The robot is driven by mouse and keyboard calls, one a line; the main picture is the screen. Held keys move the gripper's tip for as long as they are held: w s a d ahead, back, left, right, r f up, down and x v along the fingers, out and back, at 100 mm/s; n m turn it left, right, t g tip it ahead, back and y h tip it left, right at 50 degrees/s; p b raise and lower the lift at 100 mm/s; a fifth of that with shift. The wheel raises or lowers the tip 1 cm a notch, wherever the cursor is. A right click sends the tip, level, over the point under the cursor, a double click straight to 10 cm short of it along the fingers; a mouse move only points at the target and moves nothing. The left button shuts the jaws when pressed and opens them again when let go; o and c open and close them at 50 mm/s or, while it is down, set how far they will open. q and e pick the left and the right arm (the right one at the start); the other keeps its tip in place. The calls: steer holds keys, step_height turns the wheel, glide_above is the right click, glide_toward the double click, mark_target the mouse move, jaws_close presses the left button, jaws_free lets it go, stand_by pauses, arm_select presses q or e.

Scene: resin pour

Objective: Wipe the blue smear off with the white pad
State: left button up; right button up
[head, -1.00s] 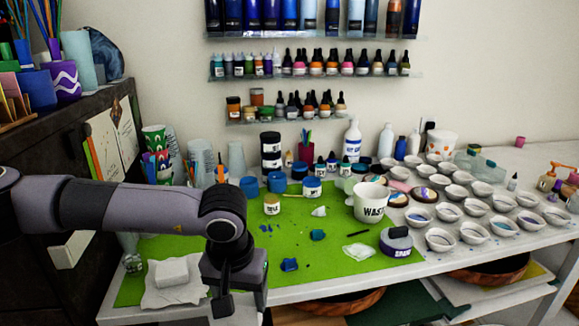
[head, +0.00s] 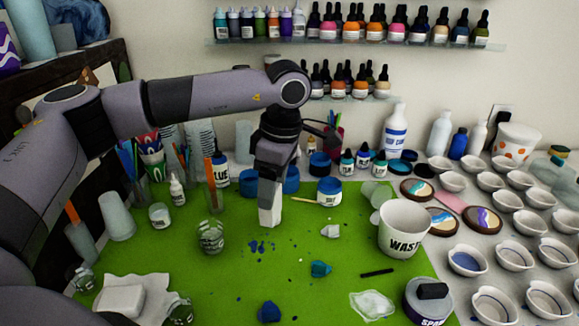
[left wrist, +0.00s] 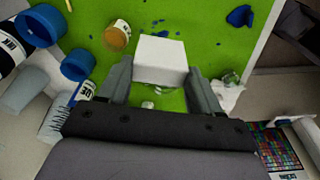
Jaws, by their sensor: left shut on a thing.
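My left gripper (head: 268,185) points down over the green mat and is shut on a white block, the white pad (head: 270,214). In the left wrist view the pad (left wrist: 160,60) sits between the two fingers (left wrist: 160,85). The blue smear (head: 261,247) is a cluster of small blue spots on the mat, just in front of the pad in the head view. Blue spots also show beyond the pad in the left wrist view (left wrist: 160,32). I cannot tell whether the pad touches the mat. My right gripper is not in view.
A WASTE cup (head: 404,230), a clear glass (head: 211,237), a teal lump (head: 320,268) and a blue lump (head: 269,312) surround the spots. Another white block (head: 120,300) lies on a white cloth at front left. Bottles and jars line the back; small bowls fill the right.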

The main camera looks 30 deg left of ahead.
arm_select(q)
steer(key=shift+w+r, duration=0.1)
steer(key=shift+w, duration=0.15)
steer(key=shift+s+a+f+b, duration=0.1)
steer(key=shift+f+b, duration=0.4)
steer(key=shift+f, duration=0.2)
steer(key=shift+f+b, duration=1.15)
steer(key=shift+f, duration=0.6)
steer(key=shift+r, duration=0.1)
